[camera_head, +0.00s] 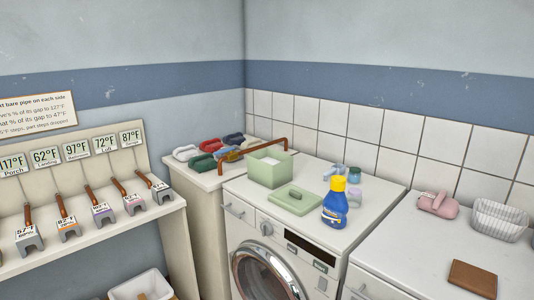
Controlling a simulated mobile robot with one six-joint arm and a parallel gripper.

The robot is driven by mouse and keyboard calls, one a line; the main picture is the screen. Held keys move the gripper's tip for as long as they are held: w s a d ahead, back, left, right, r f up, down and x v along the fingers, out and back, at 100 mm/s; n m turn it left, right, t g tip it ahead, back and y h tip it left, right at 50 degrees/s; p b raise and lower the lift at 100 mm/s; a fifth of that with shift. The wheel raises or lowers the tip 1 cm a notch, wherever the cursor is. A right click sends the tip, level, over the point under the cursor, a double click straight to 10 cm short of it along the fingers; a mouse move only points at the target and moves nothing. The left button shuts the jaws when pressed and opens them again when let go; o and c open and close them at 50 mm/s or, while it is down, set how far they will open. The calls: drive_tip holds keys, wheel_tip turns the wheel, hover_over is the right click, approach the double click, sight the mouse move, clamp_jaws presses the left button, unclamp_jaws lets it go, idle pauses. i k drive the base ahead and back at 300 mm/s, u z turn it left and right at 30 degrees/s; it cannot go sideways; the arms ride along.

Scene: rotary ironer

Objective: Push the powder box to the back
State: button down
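The powder box is most likely the open light green box (268,171) on top of the left washing machine, near its back left corner. Something pale shows inside it. My gripper is not in view.
Rolled cloths (215,149) lie on the left cabinet. The right machine holds a wire basket (499,219).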

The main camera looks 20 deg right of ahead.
sight(272, 169)
drive_tip(key=u, duration=0.1)
drive_tip(key=i, duration=0.9)
drive_tip(key=z, duration=0.05)
